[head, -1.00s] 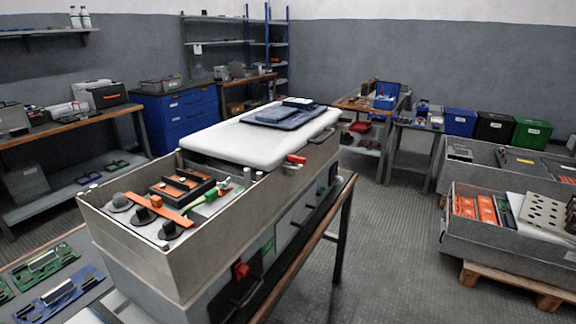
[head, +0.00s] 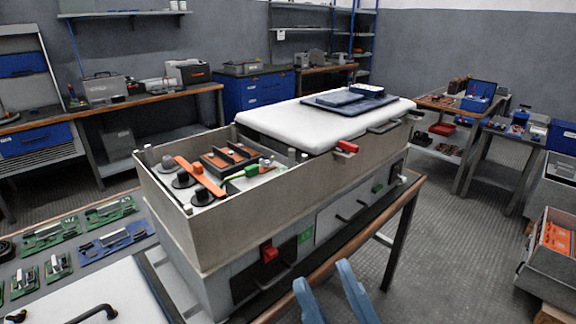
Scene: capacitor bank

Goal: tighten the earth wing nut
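The capacitor bank is a long grey open-topped case (head: 260,205) on a bench. Inside its near left part are black round terminals (head: 183,180), an orange bar (head: 200,176) and a black block with orange strips (head: 229,158). A green piece (head: 252,170) with a yellow-green lead (head: 235,176) lies beside the block, likely the earth connection. I cannot make out the wing nut itself at this size. My gripper (head: 323,276) shows at the bottom edge as two blue-grey fingers, apart with nothing visible between them. It is in front of the case, away from the green piece.
A white cover (head: 320,128) bearing blue trays lies across the case's far part. A bench with green and blue boards (head: 115,243) is at left. Grey floor (head: 450,230) is open at right.

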